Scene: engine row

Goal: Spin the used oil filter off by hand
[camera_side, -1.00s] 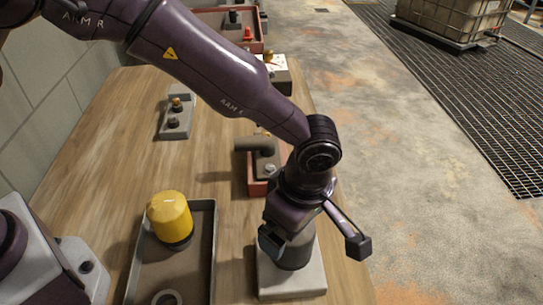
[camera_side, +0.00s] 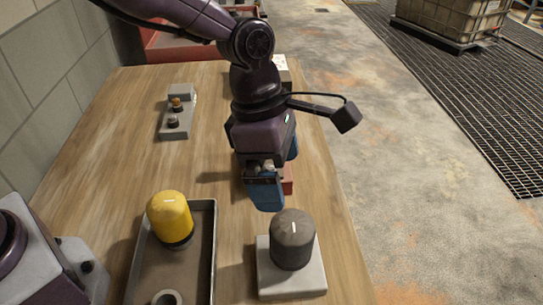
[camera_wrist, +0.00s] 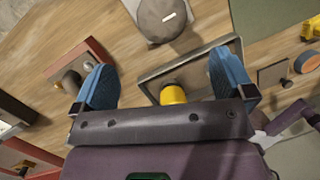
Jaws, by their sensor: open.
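The used oil filter is most likely the dark grey canister (camera_side: 292,240), upright on a pale square block (camera_side: 290,285) at the right front of the table. It also shows at the top of the wrist view (camera_wrist: 162,18). A yellow canister (camera_side: 170,218) stands in a grey tray (camera_side: 213,240) to its left, partly hidden by my gripper's body in the wrist view (camera_wrist: 173,94). My gripper (camera_side: 266,190) has blue fingers, spread wide in the wrist view (camera_wrist: 165,90) with nothing between them. It hangs behind the grey canister, apart from it and higher up.
A dark ring (camera_side: 167,298) lies in the tray's front end. A small grey plate with two knobs (camera_side: 176,120) sits at the back left. A red block (camera_side: 287,180) is partly hidden behind my gripper.

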